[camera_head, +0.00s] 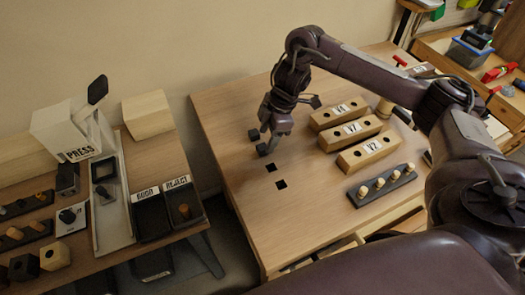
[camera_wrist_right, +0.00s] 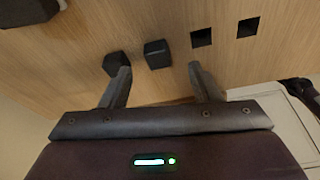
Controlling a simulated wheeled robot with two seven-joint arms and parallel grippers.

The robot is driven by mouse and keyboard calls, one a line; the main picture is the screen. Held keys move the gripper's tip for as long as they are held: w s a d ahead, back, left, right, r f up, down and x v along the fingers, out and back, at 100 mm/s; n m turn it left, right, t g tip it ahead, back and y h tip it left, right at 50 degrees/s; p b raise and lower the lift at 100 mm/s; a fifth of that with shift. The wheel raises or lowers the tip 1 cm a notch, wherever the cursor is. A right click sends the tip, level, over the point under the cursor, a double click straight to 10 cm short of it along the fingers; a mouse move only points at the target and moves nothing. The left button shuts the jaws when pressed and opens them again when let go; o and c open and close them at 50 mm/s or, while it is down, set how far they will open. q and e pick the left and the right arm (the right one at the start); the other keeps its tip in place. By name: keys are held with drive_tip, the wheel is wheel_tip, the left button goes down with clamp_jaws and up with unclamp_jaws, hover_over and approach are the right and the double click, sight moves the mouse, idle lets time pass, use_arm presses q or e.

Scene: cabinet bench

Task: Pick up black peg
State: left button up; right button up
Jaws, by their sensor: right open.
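Two black pegs stand on the wooden bench, one farther back (camera_head: 254,135) and one nearer (camera_head: 262,150). In the right wrist view they show as a dark peg (camera_wrist_right: 116,63) by the left fingertip and a square-topped peg (camera_wrist_right: 157,53) between the lines of the fingers, just past their tips. My right gripper (camera_head: 270,140) is low over the bench, right beside the pegs. It also shows in the wrist view (camera_wrist_right: 160,77), open and with nothing held. Whether a finger touches a peg I cannot tell. My left gripper is not in view.
Two square holes (camera_head: 271,168) (camera_head: 281,185) lie in front of the pegs. Labelled wooden blocks (camera_head: 352,132) and a dark rack of light pegs (camera_head: 381,185) stand to the right. A side table with a press (camera_head: 75,135) and bins (camera_head: 153,217) is left, across a gap.

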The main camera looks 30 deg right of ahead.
sight(262, 147)
drive_tip(key=p+x, duration=0.1)
drive_tip(key=x, duration=0.3)
drive_tip(key=shift+w+r, duration=0.1)
drive_tip(key=c, duration=1.2)
use_arm(q)
drive_tip(key=shift+w+d+r, duration=0.2)
drive_tip(key=shift+w, duration=0.3)
drive_tip(key=shift+w+d+r, duration=0.15)
drive_tip(key=shift+w+r, duration=0.05)
drive_tip(key=shift+w, duration=0.25)
